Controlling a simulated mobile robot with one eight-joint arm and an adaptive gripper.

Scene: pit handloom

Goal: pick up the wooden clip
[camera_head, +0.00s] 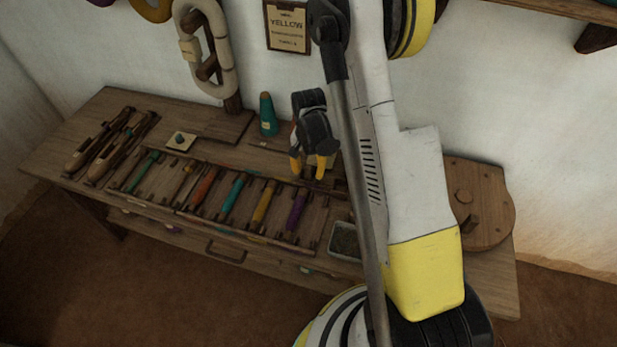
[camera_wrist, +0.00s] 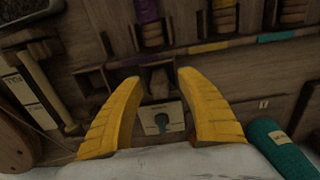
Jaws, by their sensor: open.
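My gripper (camera_head: 308,170) hangs over the back of the wooden bench, right of the teal cone. In the wrist view my gripper (camera_wrist: 158,77) has its two yellow fingers spread apart, with nothing held between them. A small brown wooden piece (camera_wrist: 158,84), which looks like the wooden clip, lies in a small dark compartment between the fingertips. Its exact shape is too dim to tell. I cannot make it out in the head view, where my gripper and arm cover that spot.
The teal cone (camera_head: 268,114) stands close to my gripper. A pale card with a dark knob (camera_wrist: 161,118) lies between the fingers. A rack (camera_head: 152,206) of coloured bobbins runs along the front. A grey tray (camera_head: 344,243) and a round wooden board (camera_head: 486,190) are to the right.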

